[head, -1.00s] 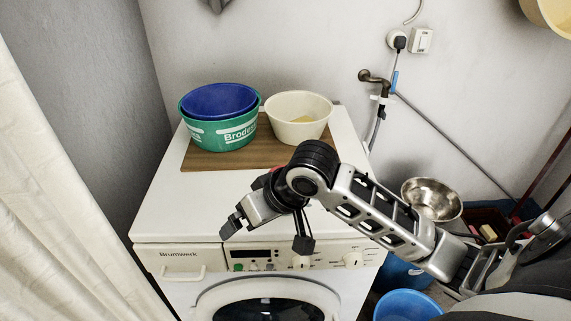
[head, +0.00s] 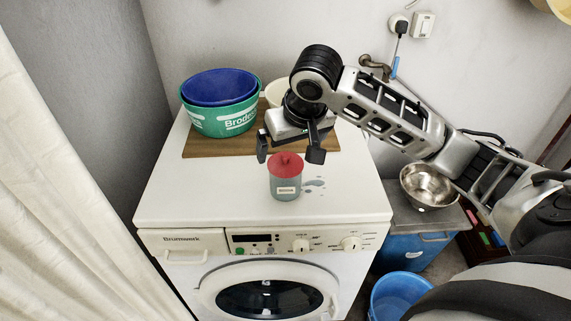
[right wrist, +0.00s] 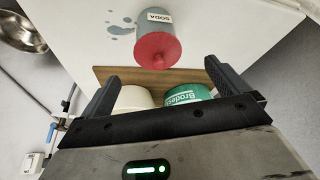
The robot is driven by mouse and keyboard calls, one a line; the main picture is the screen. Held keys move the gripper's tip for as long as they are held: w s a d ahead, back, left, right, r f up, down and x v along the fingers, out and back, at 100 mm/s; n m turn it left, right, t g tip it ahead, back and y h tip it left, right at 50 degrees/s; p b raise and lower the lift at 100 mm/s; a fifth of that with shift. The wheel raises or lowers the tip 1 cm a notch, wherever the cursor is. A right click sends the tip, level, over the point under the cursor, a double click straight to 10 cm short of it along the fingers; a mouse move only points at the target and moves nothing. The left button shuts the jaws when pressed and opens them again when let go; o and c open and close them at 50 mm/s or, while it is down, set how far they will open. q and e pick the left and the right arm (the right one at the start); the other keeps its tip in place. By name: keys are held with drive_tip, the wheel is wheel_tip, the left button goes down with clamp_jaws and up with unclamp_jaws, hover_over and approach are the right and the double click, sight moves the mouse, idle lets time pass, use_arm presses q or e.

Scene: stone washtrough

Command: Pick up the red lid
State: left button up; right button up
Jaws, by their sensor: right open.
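The red lid (head: 286,164) has a small knob and sits on a grey-green jar (head: 285,186) with a white label, standing on top of the washing machine. The right wrist view also shows the red lid (right wrist: 155,50) and the jar (right wrist: 163,20), whose label reads SODA. My right gripper (head: 289,153) is open and empty, pointing down by the lid, with one finger on either side of it in the head view. In the right wrist view the lid lies just beyond the fingertips, and no contact shows. My left gripper is not in view.
A wooden board (head: 205,148) at the back of the washing machine (head: 180,210) holds a green tub (head: 222,121) with a blue basin (head: 220,86) in it, and a cream bowl (head: 277,92) partly behind my arm. The machine top left of the jar is clear.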

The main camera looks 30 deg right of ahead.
sight(287, 156)
drive_tip(key=shift+w+d+p+x, duration=0.1)
drive_tip(key=shift+w+p+x, duration=0.05)
drive_tip(key=shift+x, duration=1.45)
drive_tip(key=shift+w+d+p+x, duration=0.1)
drive_tip(key=shift+d+p+x, duration=0.05)
drive_tip(key=shift+x, duration=1.4)
drive_tip(key=shift+r, duration=0.1)
drive_tip(key=shift+c, duration=0.3)
drive_tip(key=c, duration=1)
